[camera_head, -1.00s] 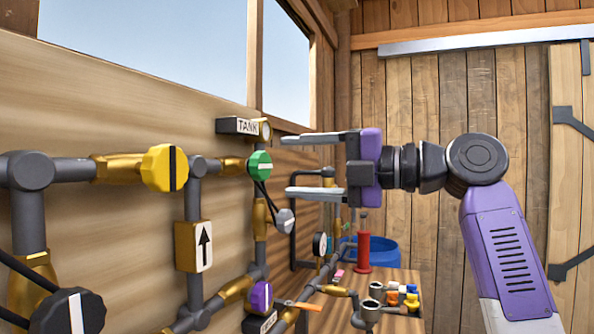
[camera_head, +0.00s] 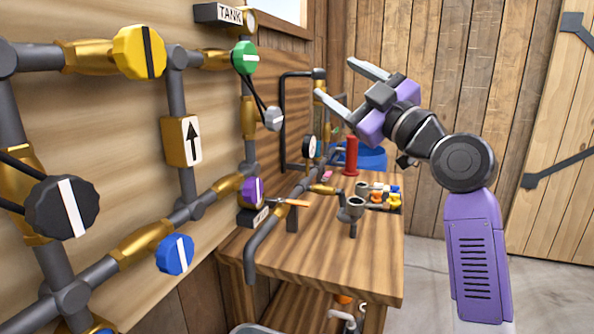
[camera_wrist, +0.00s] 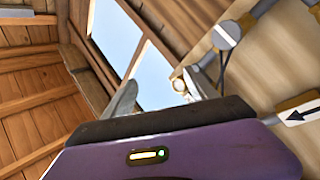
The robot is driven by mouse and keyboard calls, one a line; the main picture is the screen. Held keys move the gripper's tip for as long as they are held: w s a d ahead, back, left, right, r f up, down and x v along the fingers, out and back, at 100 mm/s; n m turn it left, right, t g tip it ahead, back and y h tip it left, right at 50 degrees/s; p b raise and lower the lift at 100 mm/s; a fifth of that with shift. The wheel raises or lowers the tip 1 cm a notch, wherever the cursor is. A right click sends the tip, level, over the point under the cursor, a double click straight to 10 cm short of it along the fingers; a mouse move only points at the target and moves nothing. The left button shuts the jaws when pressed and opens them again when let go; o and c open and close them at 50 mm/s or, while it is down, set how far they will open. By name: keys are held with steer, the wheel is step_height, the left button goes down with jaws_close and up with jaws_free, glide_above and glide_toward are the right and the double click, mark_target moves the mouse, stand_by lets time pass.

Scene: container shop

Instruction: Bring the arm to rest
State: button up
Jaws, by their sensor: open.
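My gripper (camera_head: 349,92) is in the upper middle of the head view, raised above the workbench and to the right of the pipe wall. Its two grey fingers are apart, with nothing between them, and point up and to the left. In the wrist view my gripper (camera_wrist: 160,95) shows its fingers spread in front of the window and wall, also empty. My purple arm link rises at the right of the head view.
The pipe wall carries a yellow valve (camera_head: 139,52), a green valve (camera_head: 245,58), a black valve (camera_head: 62,207) and a blue valve (camera_head: 175,254). The wooden workbench (camera_head: 310,255) holds a red cylinder (camera_head: 351,156) and small coloured parts. Floor (camera_head: 425,270) is clear to its right.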

steer(key=s+d+f+m+t+h, duration=0.2)
steer(key=d+f+m+h, duration=0.1)
steer(key=f+m, duration=0.3)
steer(key=s+d+f+m+t+h, duration=0.1)
steer(key=d+f+m+h, duration=0.2)
steer(key=f, duration=0.6)
steer(key=s+d+f+m+h+p, duration=0.1)
steer(key=s+d+f+m+h, duration=0.15)
steer(key=s+f, duration=0.4)
steer(key=s+d+f+m+h+p, duration=0.1)
steer(key=s+d+f+m+h, duration=0.2)
steer(key=s+f, duration=0.35)
steer(key=s+f+g+p, duration=0.1)
steer(key=s+f, duration=0.3)
steer(key=s, duration=0.9)
steer(key=s+f+m+g+h+p, duration=0.1)
steer(key=s+f+g, duration=0.2)
steer(key=s, duration=1)
steer(key=s+f+g+p, duration=0.1)
steer(key=s+f+g, duration=0.1)
steer(key=s+f, duration=0.5)
steer(key=s, duration=0.6)
steer(key=shift+d+p, duration=0.2)
steer(key=shift+p, duration=0.2)
steer(key=shift+r+m+h, duration=0.1)
steer(key=shift+m+h, duration=0.15)
